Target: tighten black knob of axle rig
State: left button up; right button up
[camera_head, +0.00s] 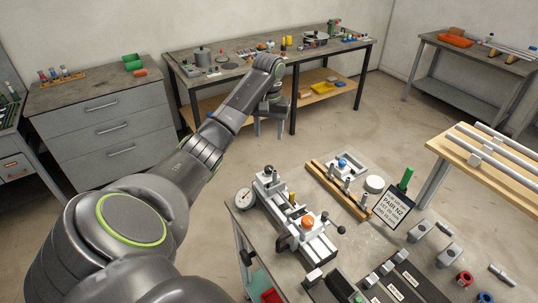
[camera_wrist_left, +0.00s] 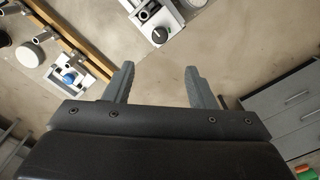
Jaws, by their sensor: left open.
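The axle rig (camera_head: 285,210) is a pale metal frame on the grey bench in the foreground, with a dial gauge at its left and an orange knob near its front. The black knob (camera_head: 268,170) is small and sits at the rig's far end. In the left wrist view the black knob (camera_wrist_left: 159,36) shows on the rig's end, beyond the fingertips and between their lines. My left gripper (camera_head: 270,130) is open and empty, out past the rig's far end. Its two fingers also show in the left wrist view (camera_wrist_left: 161,78), apart from the knob. My right gripper is not in view.
A wooden rack (camera_head: 340,190) with metal posts stands right of the rig. A sign card (camera_head: 393,208) and a green-handled tool (camera_head: 405,179) are farther right. Drawers (camera_head: 110,130) and a back workbench (camera_head: 215,83) line the walls. Open floor lies beyond the rig.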

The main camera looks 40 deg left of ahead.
pick_arm(q)
jog(key=b, duration=0.5)
send_over(269, 167)
notch_tip(269, 167, down, 6)
jog(key=shift+s+f, duration=0.1)
jog(key=shift+f, duration=0.1)
notch_tip(269, 167, down, 7)
jog(key=shift+r+p, duration=0.15)
jog(key=shift+p, duration=0.6)
jog(key=shift+f, duration=0.55)
jog(key=c, duration=1)
